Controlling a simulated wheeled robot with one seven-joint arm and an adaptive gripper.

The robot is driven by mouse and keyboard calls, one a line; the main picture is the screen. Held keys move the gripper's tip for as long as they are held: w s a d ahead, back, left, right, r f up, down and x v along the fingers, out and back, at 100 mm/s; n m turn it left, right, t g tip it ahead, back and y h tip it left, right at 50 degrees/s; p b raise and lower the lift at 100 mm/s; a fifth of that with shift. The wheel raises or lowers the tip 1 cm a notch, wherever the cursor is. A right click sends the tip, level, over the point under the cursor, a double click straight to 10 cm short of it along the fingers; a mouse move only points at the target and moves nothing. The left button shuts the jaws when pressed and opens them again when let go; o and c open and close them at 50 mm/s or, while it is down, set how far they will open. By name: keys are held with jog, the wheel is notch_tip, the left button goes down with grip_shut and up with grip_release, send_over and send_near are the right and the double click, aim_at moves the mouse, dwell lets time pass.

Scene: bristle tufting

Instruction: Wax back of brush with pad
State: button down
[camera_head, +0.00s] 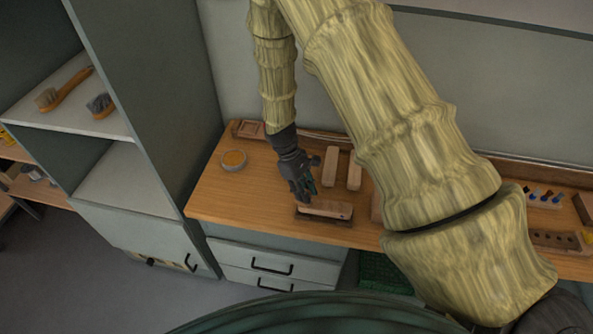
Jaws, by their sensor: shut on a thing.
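A pale wooden brush back (328,209) lies in a dark holder (302,214) near the front edge of the bench. My gripper (305,197) points down at the left part of the brush back. It is shut on the pad, which is mostly hidden by the fingers; whether it touches the wood cannot be told from here. A round tin (233,161) with amber content, looking like wax, stands open on the bench to the left of my gripper.
Two wooden blocks (330,167) (354,171) lie behind the brush back. A wooden tray (249,130) sits at the back left. A rack of coloured tufts (544,197) and a holed block (556,240) are at the right. Finished brushes (66,88) lie on the left shelf. My arm hides the bench's middle.

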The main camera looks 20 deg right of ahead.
jog(key=shift+w+a, duration=0.4)
jog(key=shift+a, duration=0.3)
notch_tip(320, 180, up, 4)
jog(key=shift+s+d+r+p, duration=0.1)
jog(key=shift+p, duration=1.15)
jog(key=shift+w+r+p, duration=0.2)
jog(key=shift+r+p, duration=0.5)
jog(key=shift+r, duration=0.3)
jog(key=shift+s+r+p, duration=0.1)
jog(key=shift+r+p, duration=0.4)
jog(key=shift+r, duration=0.35)
